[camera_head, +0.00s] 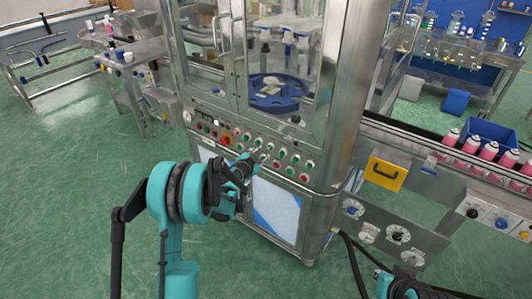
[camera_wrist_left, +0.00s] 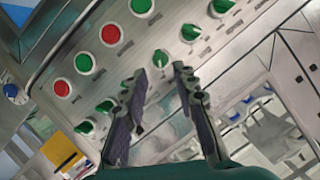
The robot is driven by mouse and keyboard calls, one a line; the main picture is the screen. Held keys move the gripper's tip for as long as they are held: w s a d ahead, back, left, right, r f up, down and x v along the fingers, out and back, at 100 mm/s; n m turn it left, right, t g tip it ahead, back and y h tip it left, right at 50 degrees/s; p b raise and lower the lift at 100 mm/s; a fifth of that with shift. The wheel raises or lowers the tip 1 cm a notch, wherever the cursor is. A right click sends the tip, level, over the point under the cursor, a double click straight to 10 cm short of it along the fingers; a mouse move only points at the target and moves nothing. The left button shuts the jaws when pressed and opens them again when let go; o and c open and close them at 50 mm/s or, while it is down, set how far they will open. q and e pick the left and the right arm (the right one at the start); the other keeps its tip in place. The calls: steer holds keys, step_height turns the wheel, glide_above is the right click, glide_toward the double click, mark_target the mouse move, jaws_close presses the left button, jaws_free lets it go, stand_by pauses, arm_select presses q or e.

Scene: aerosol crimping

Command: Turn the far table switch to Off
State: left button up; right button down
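The control panel (camera_head: 258,150) on the front of the metal machine carries red and green buttons and knobs. None has a readable label, so I cannot tell which is the far table switch. My left gripper (camera_head: 250,163) is close in front of the panel. In the left wrist view its fingers (camera_wrist_left: 160,72) are apart and empty. A green knob (camera_wrist_left: 160,58) shows just beyond the gap between the fingertips, apparently untouched. Another green knob (camera_wrist_left: 190,32) is up and right of it. My right gripper (camera_head: 402,287) shows only partly at the bottom edge; its fingers are unclear.
A blue round table (camera_head: 275,98) sits inside the machine's glazed cabinet. A conveyor with pink cans (camera_head: 470,146) and a blue bin (camera_head: 495,132) is on the right. Dials (camera_head: 397,234) and a yellow handled panel (camera_head: 386,173) are below it. Green floor at left is clear.

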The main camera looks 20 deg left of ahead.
mark_target(268, 150)
arm_select(q)
steer(key=b+x, duration=0.1)
steer(key=x, duration=0.4)
steer(key=shift+w+f, duration=0.1)
steer(key=shift+w, duration=0.2)
jaws_close()
